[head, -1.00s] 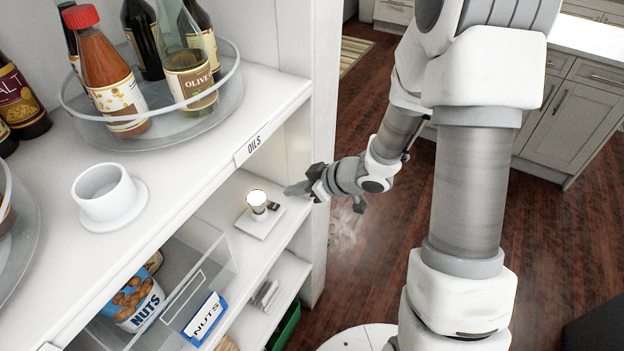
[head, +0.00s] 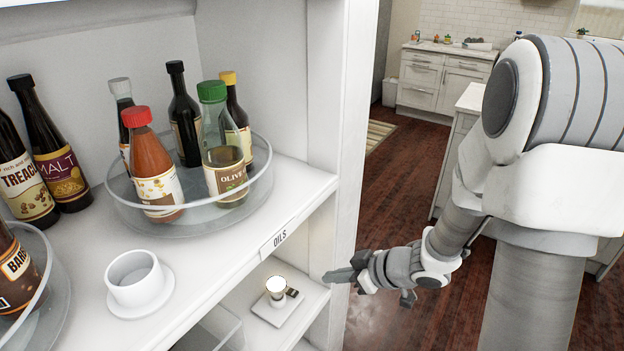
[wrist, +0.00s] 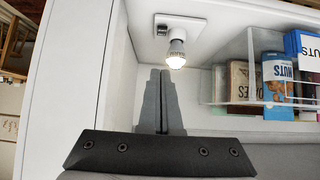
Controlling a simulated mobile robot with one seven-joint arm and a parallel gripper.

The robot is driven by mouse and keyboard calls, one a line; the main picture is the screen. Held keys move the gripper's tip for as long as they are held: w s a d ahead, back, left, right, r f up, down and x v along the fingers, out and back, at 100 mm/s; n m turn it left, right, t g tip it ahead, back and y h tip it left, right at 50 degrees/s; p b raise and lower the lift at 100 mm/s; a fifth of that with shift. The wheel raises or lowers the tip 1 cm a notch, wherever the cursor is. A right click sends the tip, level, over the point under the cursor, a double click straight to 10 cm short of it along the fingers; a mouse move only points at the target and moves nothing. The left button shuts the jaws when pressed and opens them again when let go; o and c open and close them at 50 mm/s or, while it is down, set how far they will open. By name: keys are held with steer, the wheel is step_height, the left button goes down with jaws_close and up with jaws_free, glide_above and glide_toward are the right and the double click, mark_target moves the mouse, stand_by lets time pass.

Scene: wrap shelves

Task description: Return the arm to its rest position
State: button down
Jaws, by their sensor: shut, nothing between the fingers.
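My gripper (head: 340,275) is at the right end of the shelf unit in the head view, at the height of the shelf below the OILS label. Its fingers point left, toward the lit bulb (head: 276,287) on its small white square base (head: 278,310). In the wrist view my gripper (wrist: 160,75) has its two dark fingers side by side, shut with nothing between them. The lit bulb (wrist: 176,55) shows just beyond the fingertips in that view. My arm reaches in from the right side of the head view, bent at the elbow.
The shelf unit's upright end panel (head: 350,150) stands close to my gripper. Bottles stand on a clear turntable (head: 150,226) on the shelf above, near a white cup (head: 135,280). A clear bin (wrist: 250,60) holds packets. Open wooden floor (head: 400,210) lies to the right.

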steer(key=d+r+m+t+h, duration=0.3)
steer(key=d+r+m+h, duration=0.45)
steer(key=d+r, duration=0.6)
steer(key=s+a+r+m+g, duration=0.1)
steer(key=s+a+r, duration=0.2)
steer(key=s, duration=0.6)
steer(key=s+a+r+m+g, duration=0.2)
steer(key=s+a+r, duration=0.2)
steer(key=s, duration=0.5)
steer(key=shift+a+g, duration=0.3)
steer(key=shift+a, duration=0.25)
